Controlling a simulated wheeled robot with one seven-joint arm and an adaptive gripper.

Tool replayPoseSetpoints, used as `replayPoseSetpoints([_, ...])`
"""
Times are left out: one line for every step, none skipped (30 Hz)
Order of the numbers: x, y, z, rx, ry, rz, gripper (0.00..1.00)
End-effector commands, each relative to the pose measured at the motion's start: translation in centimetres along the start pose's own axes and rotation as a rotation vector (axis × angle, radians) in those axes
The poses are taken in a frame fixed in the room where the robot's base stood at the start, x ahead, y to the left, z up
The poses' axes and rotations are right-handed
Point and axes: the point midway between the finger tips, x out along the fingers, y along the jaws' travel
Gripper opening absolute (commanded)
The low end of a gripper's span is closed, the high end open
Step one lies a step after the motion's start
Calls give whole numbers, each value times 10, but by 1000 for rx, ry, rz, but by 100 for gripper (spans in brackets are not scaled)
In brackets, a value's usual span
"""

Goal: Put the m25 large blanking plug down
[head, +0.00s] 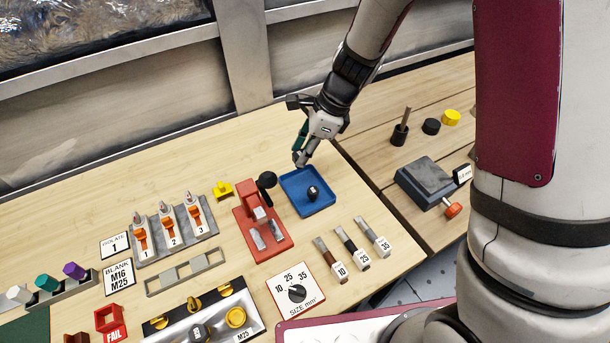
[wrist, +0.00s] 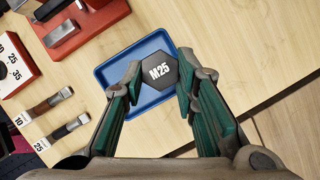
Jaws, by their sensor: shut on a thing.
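The M25 large blanking plug (wrist: 160,71) is a black hexagon with white "M25" on its face. In the wrist view it lies between the two fingertips of my gripper (wrist: 160,78), over the right part of the blue tray (wrist: 114,100). In the head view my gripper (head: 301,163) points down at the back edge of the tray (head: 291,201). A small dark piece (head: 313,192), which looks like the plug, shows against the tray floor just below the fingertips. I cannot tell whether the plug touches the floor.
A red stand (head: 276,240) is close at the tray's left. Several lugs (head: 351,243) lie in front, with the size dial (head: 296,291) nearer. A dark grey block (head: 425,183) stands on the right-hand bench. Bare wood lies behind the tray.

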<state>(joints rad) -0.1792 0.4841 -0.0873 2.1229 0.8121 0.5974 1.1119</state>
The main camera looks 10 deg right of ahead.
Motion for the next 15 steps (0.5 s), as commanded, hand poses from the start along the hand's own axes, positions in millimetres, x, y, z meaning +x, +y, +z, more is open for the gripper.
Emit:
replayPoseSetpoints([9,0,-5,3,1,3,8])
replayPoseSetpoints([13,0,-6,2,1,4,8])
replayPoseSetpoints([18,0,-8,1,1,2,8])
replayPoseSetpoints([20,0,-9,-1,1,1,8])
replayPoseSetpoints([22,0,-10,0,0,1,8])
replayPoseSetpoints([25,0,-10,0,0,1,8])
replayPoseSetpoints([27,0,-11,-1,0,2,8])
replayPoseSetpoints([29,0,-12,-2,0,2,8])
replayPoseSetpoints([34,0,-14,-2,1,2,8])
replayPoseSetpoints([38,0,-16,-1,1,3,8])
replayPoseSetpoints([43,0,-18,-1,0,4,8])
replayPoseSetpoints([48,0,-20,-1,1,3,8])
replayPoseSetpoints([51,0,-22,-1,0,3,8])
replayPoseSetpoints([54,0,-23,-1,0,3,8])
replayPoseSetpoints([57,0,-24,-3,0,3,8])
